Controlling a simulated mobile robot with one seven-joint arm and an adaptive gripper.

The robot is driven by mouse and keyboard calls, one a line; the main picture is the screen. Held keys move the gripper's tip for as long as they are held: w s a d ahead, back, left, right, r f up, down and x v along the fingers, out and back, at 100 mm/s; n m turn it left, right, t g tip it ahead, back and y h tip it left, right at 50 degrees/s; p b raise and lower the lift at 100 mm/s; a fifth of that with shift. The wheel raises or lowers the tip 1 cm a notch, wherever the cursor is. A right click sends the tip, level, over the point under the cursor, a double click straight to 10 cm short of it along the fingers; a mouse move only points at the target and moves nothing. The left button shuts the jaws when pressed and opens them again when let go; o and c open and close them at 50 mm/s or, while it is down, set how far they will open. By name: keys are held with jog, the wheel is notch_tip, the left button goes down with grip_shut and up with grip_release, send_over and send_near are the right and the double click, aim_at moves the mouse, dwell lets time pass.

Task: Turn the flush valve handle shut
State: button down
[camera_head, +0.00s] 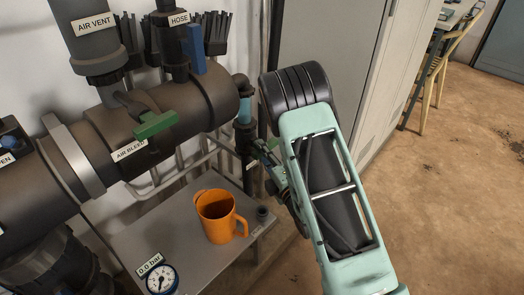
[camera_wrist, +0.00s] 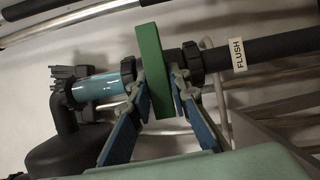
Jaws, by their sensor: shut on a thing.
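The flush valve handle is a green bar (camera_wrist: 154,68) in the wrist view. In that picture its long side runs across the dark pipe (camera_wrist: 280,47), which bears a white FLUSH label (camera_wrist: 239,55). My gripper (camera_wrist: 160,88) has one finger on each side of the bar and is shut on it. The bar's upper end stands clear above the fingertips. In the head view my gripper (camera_head: 268,160) is at the slim pipe right of the manifold, and the arm and fingers mostly hide the handle.
The dark manifold (camera_head: 192,105) carries a green AIR BLEED handle (camera_head: 155,124) and a blue HOSE handle (camera_head: 196,50). Below, a grey shelf (camera_head: 180,238) bears an orange mug (camera_head: 216,212) and a gauge (camera_head: 161,278). A cabinet (camera_head: 335,40) stands behind my arm. Floor at right is open.

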jog(key=c, duration=1.8)
grip_release()
jog(key=shift+c, duration=0.2)
jog(key=v, duration=1.2)
